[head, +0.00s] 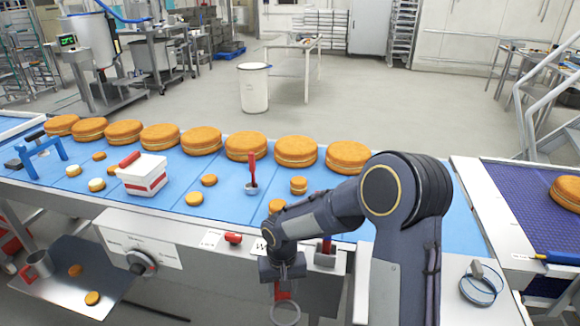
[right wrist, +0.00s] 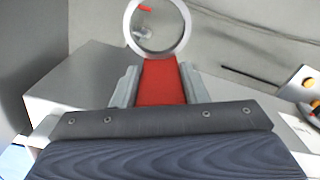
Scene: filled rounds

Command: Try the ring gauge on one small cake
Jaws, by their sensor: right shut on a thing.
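My right gripper (head: 283,284) is low in front of the conveyor's front panel. It is shut on the red handle of the ring gauge (head: 286,313), whose grey metal ring hangs below the fingers. In the right wrist view the red handle (right wrist: 161,82) sits between the fingers and the open ring (right wrist: 184,40) shows beyond it, with no cake inside. Small round cakes lie on the blue belt: one (head: 298,185) right of centre, one (head: 277,205) partly behind my arm, and others (head: 194,199), (head: 209,180) to the left. My left gripper is out of view.
A row of large cakes (head: 246,146) lines the belt's far side. A white box with red trim (head: 142,178) and a red-handled tool (head: 252,185) stand on the blue belt (head: 225,215). A metal tray (head: 75,288) with small cakes sits lower left.

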